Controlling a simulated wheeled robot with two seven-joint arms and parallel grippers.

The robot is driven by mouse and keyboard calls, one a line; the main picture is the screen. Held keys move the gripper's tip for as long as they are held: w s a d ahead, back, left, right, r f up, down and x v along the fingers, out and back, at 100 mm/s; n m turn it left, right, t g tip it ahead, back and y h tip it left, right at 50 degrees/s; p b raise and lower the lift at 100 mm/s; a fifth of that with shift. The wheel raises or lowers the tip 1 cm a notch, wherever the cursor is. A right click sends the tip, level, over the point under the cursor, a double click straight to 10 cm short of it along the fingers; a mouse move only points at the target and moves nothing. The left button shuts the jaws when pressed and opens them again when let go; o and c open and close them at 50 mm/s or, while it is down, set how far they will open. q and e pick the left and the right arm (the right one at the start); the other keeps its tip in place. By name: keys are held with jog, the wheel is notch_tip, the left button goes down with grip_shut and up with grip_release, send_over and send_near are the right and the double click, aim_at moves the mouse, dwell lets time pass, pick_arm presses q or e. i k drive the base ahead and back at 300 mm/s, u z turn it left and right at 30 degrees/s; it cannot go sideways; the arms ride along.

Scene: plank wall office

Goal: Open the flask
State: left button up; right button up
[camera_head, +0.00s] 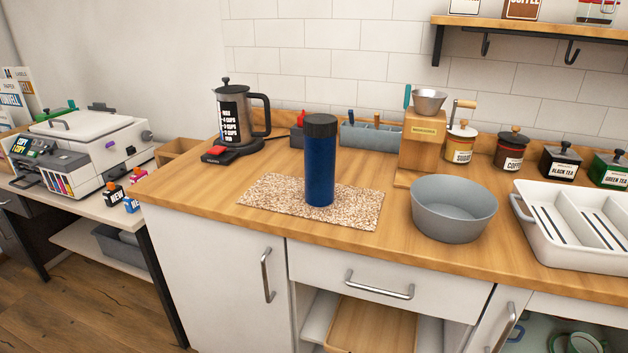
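A blue flask (320,170) stands upright on a speckled cork-like mat (270,197) on the wooden counter. Its black ribbed lid (320,125) sits on top of it. Neither of my grippers shows in the head view, and nothing touches the flask.
A grey bowl (453,211) stands right of the mat, with a white dish rack (572,252) beyond it. Behind are a French press (243,118), a grey-blue holder (371,135), a wooden grinder (421,143) and several canisters. Bare counter (350,258) lies in front of the mat.

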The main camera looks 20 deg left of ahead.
aim_at(319, 154)
jog(key=u, duration=0.3)
jog(key=k, duration=0.25)
jog(key=z, duration=1.25)
jog(key=i, duration=1.05)
jog(key=u, duration=0.45)
